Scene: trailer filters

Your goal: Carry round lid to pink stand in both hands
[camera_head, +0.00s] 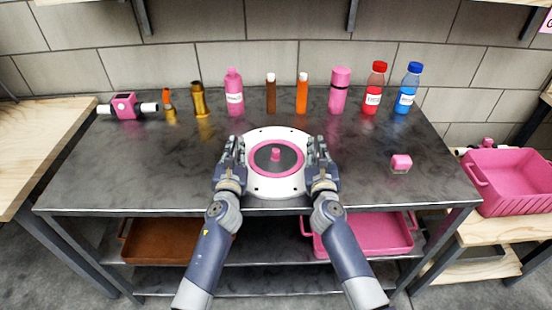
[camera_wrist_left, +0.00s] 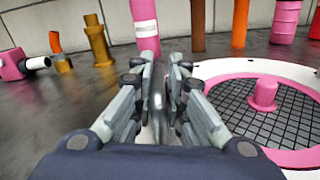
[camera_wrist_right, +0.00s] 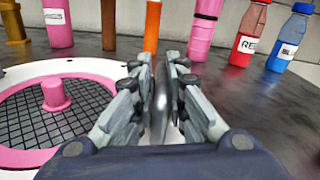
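The round lid (camera_head: 264,187) is a white disc with a pink ring, dark mesh and a pink centre knob. It lies flat near the front middle of the dark table; I cannot tell whether it is lifted. My left gripper (camera_head: 234,146) is at its left side and my right gripper (camera_head: 317,147) at its right side. In each wrist view the fingers close around a narrow dark piece, which looks like a side handle of the lid. The lid's mesh shows in the left wrist view (camera_wrist_left: 254,118) and right wrist view (camera_wrist_right: 38,112). I cannot single out a pink stand.
Several bottles and cylinders line the table's back, among them a red bottle (camera_head: 374,90) and blue bottle (camera_head: 409,90). A small pink block (camera_head: 401,163) stands right of the lid. A pink crate (camera_head: 510,190) is on the right bench.

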